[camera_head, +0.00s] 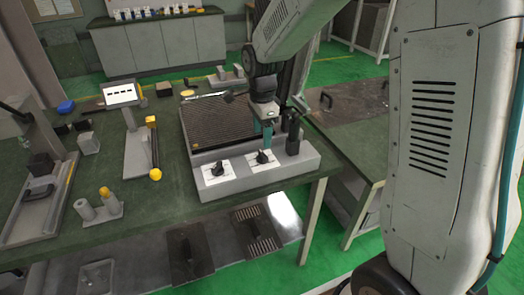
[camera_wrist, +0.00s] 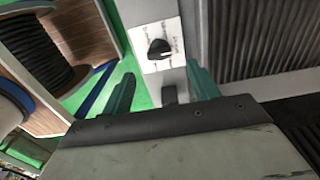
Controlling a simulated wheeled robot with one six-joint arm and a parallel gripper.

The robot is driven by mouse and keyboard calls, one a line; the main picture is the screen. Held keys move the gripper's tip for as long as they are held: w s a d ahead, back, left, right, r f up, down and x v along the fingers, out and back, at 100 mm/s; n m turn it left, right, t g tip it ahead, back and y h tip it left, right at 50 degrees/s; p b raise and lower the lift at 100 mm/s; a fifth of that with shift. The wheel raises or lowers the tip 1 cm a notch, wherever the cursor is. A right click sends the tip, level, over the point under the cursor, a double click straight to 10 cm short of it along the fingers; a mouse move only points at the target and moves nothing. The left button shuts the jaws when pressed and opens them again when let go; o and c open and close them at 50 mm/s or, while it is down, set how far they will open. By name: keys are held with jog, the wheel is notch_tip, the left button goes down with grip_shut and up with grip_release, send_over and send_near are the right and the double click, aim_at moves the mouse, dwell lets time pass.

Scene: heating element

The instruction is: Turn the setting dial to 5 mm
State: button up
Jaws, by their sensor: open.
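The grey heating unit has two black dials on white plates along its front edge. The left dial (camera_head: 217,169) stands clear. The right dial (camera_head: 262,157) is just below my gripper (camera_head: 267,143), whose teal fingers point down at it. In the wrist view, my gripper (camera_wrist: 162,88) is open, with one teal finger on each side. A dark block-like knob (camera_wrist: 169,95) shows between the fingers, partly hidden by the gripper body; it appears to be the right dial. Another black dial (camera_wrist: 159,48) on its white plate lies farther up. The plate markings are too small to read.
A dark ribbed plate (camera_head: 215,120) lies behind the dials. A dark upright cylinder (camera_head: 293,137) stands close to the right of my gripper. A yellow-ended bar stand (camera_head: 153,150) and grey cylinders (camera_head: 105,205) stand to the left on the green table.

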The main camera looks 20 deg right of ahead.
aim_at(262, 153)
notch_tip(262, 153, down, 7)
jog(key=shift+f, duration=0.1)
jog(key=c, duration=1)
